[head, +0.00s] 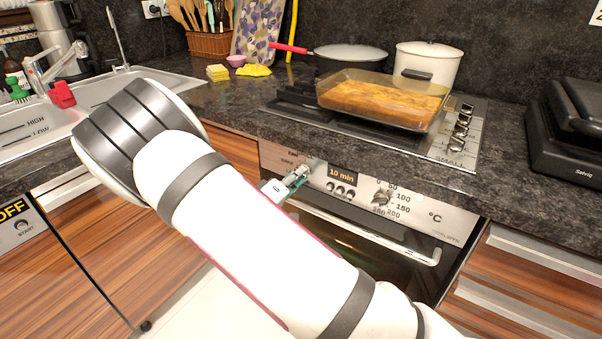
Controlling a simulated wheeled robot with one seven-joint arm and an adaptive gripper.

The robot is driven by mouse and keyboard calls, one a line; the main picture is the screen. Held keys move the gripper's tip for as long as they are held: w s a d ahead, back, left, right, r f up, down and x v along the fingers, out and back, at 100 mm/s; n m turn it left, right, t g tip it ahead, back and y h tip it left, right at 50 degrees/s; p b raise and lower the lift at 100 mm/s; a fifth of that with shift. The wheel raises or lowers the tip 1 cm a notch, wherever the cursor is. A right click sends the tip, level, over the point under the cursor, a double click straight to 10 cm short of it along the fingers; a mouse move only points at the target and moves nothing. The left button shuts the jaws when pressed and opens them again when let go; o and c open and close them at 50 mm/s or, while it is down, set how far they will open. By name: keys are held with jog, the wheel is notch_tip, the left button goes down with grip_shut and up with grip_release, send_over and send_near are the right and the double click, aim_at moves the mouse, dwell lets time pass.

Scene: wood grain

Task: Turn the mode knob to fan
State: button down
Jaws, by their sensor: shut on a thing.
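The oven's control panel (425,208) is below the counter, right of centre in the head view. My gripper (299,173) is at the panel's left part, left of the lit "10 min" display (342,175). It is shut on the mode knob, which my fingers hide. Small labels show just above my gripper, one seemingly reading "BAKE". The fan label and the knob's pointer cannot be made out. The temperature knob (381,197), with numbers around it, is farther right, apart from my gripper.
The oven door handle (380,238) runs just below the panel. Above, a glass dish of baked food (385,100) stands on the hob (445,150), with a white pot (428,62) and a pan behind. My arm covers the lower middle. The sink (90,95) is at left.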

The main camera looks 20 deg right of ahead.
jog(key=shift+f, duration=0.1)
jog(key=shift+m+b, duration=1.7)
jog(key=shift+m, duration=0.3)
jog(key=c, duration=1.5)
grip_release()
jog(key=shift+v, duration=3.55)
